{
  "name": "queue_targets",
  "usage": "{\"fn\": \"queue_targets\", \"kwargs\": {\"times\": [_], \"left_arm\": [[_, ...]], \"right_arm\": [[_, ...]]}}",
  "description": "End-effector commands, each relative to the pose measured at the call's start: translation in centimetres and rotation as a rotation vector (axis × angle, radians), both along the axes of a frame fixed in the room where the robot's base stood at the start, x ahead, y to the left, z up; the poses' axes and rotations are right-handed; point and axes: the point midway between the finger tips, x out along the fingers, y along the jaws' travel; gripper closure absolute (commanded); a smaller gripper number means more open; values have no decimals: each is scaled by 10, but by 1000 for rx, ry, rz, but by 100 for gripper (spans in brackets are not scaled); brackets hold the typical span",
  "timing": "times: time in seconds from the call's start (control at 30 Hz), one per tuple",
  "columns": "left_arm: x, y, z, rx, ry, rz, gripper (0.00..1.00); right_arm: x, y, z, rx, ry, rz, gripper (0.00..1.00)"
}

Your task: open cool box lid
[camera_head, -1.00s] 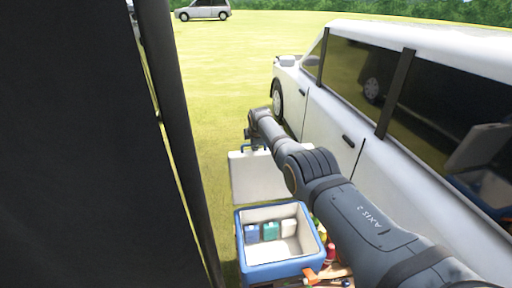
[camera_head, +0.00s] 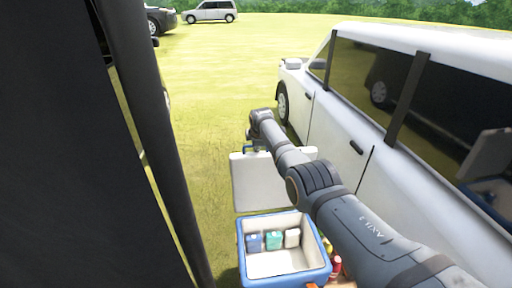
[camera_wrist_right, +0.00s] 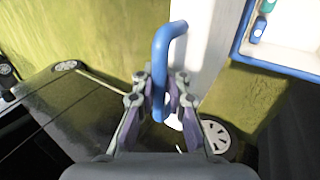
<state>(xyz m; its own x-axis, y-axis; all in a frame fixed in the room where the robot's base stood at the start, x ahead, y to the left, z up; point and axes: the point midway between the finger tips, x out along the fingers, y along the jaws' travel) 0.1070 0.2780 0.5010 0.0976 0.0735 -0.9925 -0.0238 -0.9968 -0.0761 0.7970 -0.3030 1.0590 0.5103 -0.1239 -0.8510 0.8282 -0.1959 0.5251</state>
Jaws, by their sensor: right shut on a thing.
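The blue and white cool box (camera_head: 285,278) is open at the lower middle of the head view. Its white lid (camera_head: 262,185) is a flat panel just beyond the box. In the right wrist view the lid (camera_wrist_right: 206,45) is a white strip, with grass between it and the box rim (camera_wrist_right: 275,58). My right gripper (camera_wrist_right: 160,97) is shut on the lid's blue handle (camera_wrist_right: 161,50). In the head view my right arm partly covers the lid, and the fingers are hard to make out. My left gripper is not in view.
Small blue, teal and white packs (camera_head: 274,240) stand inside the box. A white car (camera_head: 360,120) fills the right side, close to my right arm. A dark post (camera_head: 150,110) and panel block the left. Open grass (camera_head: 215,120) lies between.

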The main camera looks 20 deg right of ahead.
Motion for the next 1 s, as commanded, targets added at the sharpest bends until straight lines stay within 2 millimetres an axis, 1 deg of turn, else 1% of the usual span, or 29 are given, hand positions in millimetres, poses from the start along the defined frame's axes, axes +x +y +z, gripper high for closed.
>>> {"fn": "queue_targets", "kwargs": {"times": [0.03,0.1,0.13,0.2,0.73,0.8,0.9,1.0], "left_arm": [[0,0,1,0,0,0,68],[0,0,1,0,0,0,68],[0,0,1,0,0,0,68],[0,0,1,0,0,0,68],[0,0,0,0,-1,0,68],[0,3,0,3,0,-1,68],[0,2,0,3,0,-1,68],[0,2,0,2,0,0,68]], "right_arm": [[2,-2,6,-4,-11,0,100],[3,-2,7,-4,-12,0,100],[3,-2,7,-4,-12,0,86],[3,-2,6,-4,-12,0,79],[0,0,1,0,-2,0,79],[0,0,1,0,-2,0,79],[0,0,2,0,-2,0,79],[-2,1,8,-1,-4,0,79]]}}
